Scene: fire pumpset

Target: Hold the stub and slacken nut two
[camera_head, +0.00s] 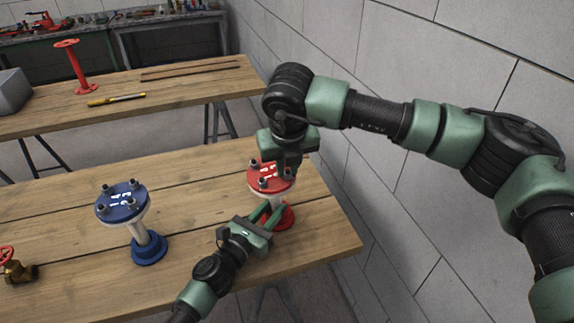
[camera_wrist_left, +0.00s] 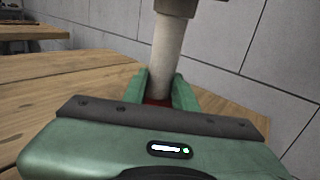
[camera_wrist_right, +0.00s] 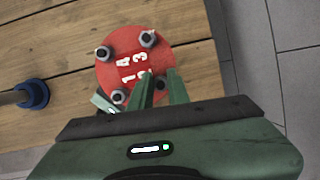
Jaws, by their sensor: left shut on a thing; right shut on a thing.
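The red stub stands upright at the bench's right end, with a red top flange (camera_head: 262,178), a pale pipe (camera_wrist_left: 167,50) and a red foot (camera_head: 286,219). My left gripper (camera_head: 268,212) is shut around the pipe low down, just above the foot; its fingers flank the pipe in the left wrist view. The flange (camera_wrist_right: 118,42) carries nuts by white numbers 1 to 4. My right gripper (camera_wrist_right: 160,75) points down from above and is shut on nut two (camera_wrist_right: 160,84), between its fingers; its number is partly hidden by a finger.
A blue-topped stub (camera_head: 122,201) stands left of the red one. A red-handled brass valve (camera_head: 14,268) is at the far left. The wall (camera_head: 330,60) rises close on the right. A back bench (camera_head: 170,90) holds a red stand (camera_head: 72,66) and a yellow-handled tool (camera_head: 116,99).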

